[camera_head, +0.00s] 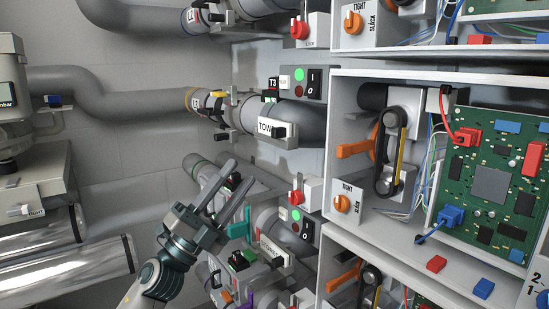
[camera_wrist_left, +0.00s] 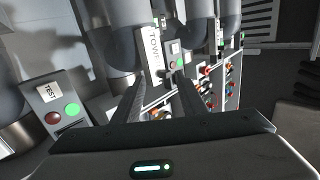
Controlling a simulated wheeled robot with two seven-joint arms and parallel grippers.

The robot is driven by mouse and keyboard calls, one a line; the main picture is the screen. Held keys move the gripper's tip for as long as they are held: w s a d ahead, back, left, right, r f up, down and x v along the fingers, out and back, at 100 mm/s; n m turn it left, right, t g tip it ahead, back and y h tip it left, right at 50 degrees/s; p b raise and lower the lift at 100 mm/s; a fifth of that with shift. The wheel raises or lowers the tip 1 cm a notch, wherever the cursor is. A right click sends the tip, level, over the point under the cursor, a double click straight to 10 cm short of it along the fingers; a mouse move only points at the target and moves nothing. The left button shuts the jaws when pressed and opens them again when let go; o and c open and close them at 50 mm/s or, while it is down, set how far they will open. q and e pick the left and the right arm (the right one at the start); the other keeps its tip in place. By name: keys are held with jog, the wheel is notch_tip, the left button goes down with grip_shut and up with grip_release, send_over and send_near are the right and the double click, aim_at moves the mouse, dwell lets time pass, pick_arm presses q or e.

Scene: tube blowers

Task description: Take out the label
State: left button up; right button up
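A white label reading "TOW" (camera_head: 265,126) sits on the front of the middle grey blower tube, with a black part at its right end. A second white label (camera_head: 268,244), partly hidden, sits on the lower tube. A dark T3 label (camera_head: 272,83) is above the first. My left gripper (camera_head: 240,175) is open and empty, below and left of the "TOW" label and apart from it. In the left wrist view a white label reading "TOW" (camera_wrist_left: 154,45) lies beyond the open fingers (camera_wrist_left: 161,80). My right gripper is not in view.
A cabinet with a green circuit board (camera_head: 492,185), a belt drive and an orange knob (camera_head: 342,203) stands on the right. A green-lit switch panel (camera_head: 300,82) is above the middle tube. Large pipes (camera_head: 70,265) fill the left. Open space lies between the pipes and the tubes.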

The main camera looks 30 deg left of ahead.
pick_arm(q)
jog(key=s+d+r+m+g+h, duration=0.25)
jog(key=r+m+g+h, duration=0.3)
jog(key=m, duration=0.45)
jog(key=s+d+r+m+g+h, duration=0.2)
jog(key=s+r+m+g+h, duration=0.15)
jog(key=m+g, duration=0.4)
jog(key=s+a+r+m+t+y, duration=0.1)
jog(key=s+a+r+m+y, duration=0.2)
jog(key=a+y, duration=0.5)
jog(key=shift+s+a+r+y, duration=0.2)
jog(key=shift+a+r+y, duration=0.1)
jog(key=shift+a, duration=0.6)
jog(key=shift+m, duration=0.25)
